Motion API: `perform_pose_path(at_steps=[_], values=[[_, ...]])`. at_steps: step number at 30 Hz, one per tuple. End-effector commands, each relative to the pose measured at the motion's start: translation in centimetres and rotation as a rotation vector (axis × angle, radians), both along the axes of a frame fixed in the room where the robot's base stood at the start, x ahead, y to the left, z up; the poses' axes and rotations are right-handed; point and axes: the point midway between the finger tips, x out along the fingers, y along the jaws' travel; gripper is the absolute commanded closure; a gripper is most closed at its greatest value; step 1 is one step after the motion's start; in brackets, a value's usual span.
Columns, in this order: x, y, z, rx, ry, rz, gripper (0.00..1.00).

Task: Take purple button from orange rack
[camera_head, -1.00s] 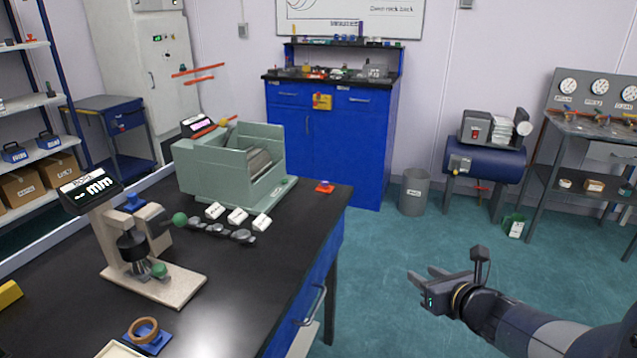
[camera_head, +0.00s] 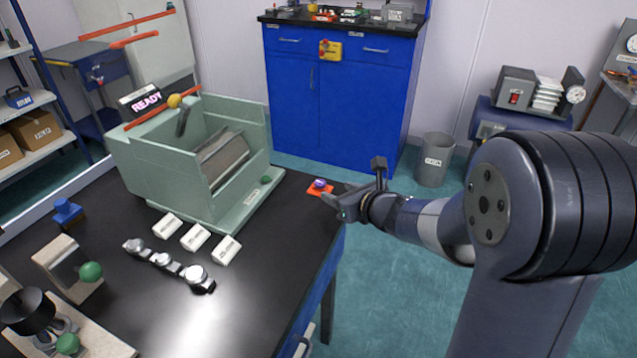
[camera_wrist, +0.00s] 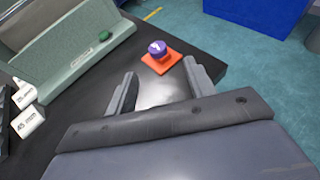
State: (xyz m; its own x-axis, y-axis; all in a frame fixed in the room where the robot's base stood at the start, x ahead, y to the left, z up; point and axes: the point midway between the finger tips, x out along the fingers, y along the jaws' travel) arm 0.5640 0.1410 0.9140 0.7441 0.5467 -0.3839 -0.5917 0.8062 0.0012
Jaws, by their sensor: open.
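The purple button (camera_head: 319,183) sits on the small orange rack (camera_head: 314,190) near the far right corner of the black bench. In the wrist view the purple button (camera_wrist: 157,48), with a white mark on its top, stands upright on the orange rack (camera_wrist: 172,58). My gripper (camera_head: 333,195) is at the bench's right edge, just right of the rack. In the wrist view my gripper's fingers (camera_wrist: 158,82) are spread, with the button beyond the tips and roughly between them. Nothing is held.
A green machine (camera_head: 200,165) with a READY display stands left of the rack. White labelled blocks (camera_head: 196,237) and a row of metal discs (camera_head: 168,262) lie on the bench in front of it. A blue cabinet (camera_head: 335,110) and a grey bin (camera_head: 434,160) stand beyond the bench.

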Motion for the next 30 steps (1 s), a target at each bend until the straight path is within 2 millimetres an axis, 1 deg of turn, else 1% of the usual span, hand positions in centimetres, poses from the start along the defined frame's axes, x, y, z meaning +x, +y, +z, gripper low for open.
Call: perform_pose_path(at_steps=[5,10,15,24,26,30], values=[[0.8,0.7,-0.3,0.0,0.001,0.001,0.49],[2.6,2.3,-0.8,0.0,0.003,0.001,0.49],[3.9,3.2,-1.5,0.0,0.001,0.0,0.49],[4.2,3.4,-1.7,0.0,0.0,-0.001,0.49],[4.2,3.4,-1.7,0.0,0.0,-0.001,0.53],[4.2,3.4,-1.6,0.0,0.0,-0.001,0.64]])
